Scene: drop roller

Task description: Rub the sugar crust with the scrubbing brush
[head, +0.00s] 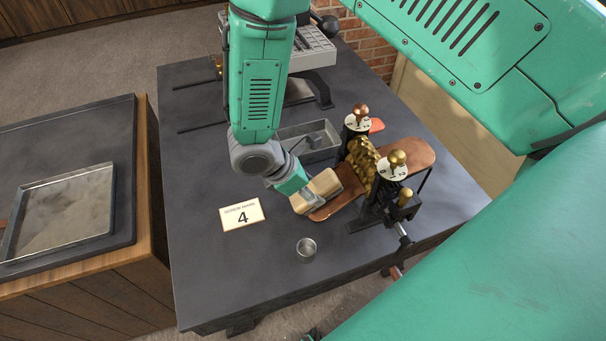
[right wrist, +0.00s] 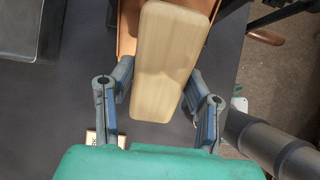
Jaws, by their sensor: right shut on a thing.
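The scrubbing brush (head: 324,183) shows as a pale wooden block; its bristles are hidden beneath it. My right gripper (head: 298,193) is shut on it, and in the right wrist view the block (right wrist: 168,60) stands between the two fingers (right wrist: 157,118). The brush lies at or just over the near end of the brown tray (head: 342,198) of the drop roller; I cannot tell whether it touches. The brass roller (head: 361,160) is in the middle of the machine. I cannot make out the sugar crust. My left gripper is not in view.
A small metal cup (head: 306,249) and a card marked 4 (head: 242,214) are on the dark table (head: 210,270). A shallow tray (head: 60,208) lies on the left counter. Brass-knobbed posts rise beside the roller.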

